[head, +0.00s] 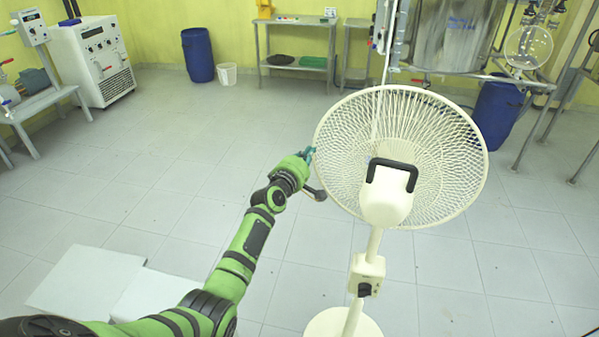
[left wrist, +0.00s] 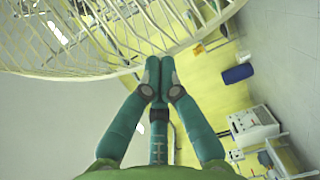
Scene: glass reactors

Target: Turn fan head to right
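The cream pedestal fan stands right of centre in the head view, its motor housing (head: 385,207) and black handle (head: 391,167) towards me. Its round wire cage (head: 460,190) faces away. The control box (head: 366,277) and round base (head: 365,326) are below. My left gripper (head: 309,154) is at the left edge of the cage. In the left wrist view the teal fingers of the gripper (left wrist: 160,66) are together, with tips at the rim of the cage (left wrist: 90,35). I cannot tell whether they touch the rim or a wire lies between them. My right gripper is not in view.
A glass reactor (head: 455,35) and a blue drum (head: 497,112) stand behind the fan. Another blue drum (head: 198,55), a white bucket (head: 227,74), a metal table (head: 297,68) and a white cabinet (head: 95,60) are along the back. The tiled floor left of the fan is mostly clear.

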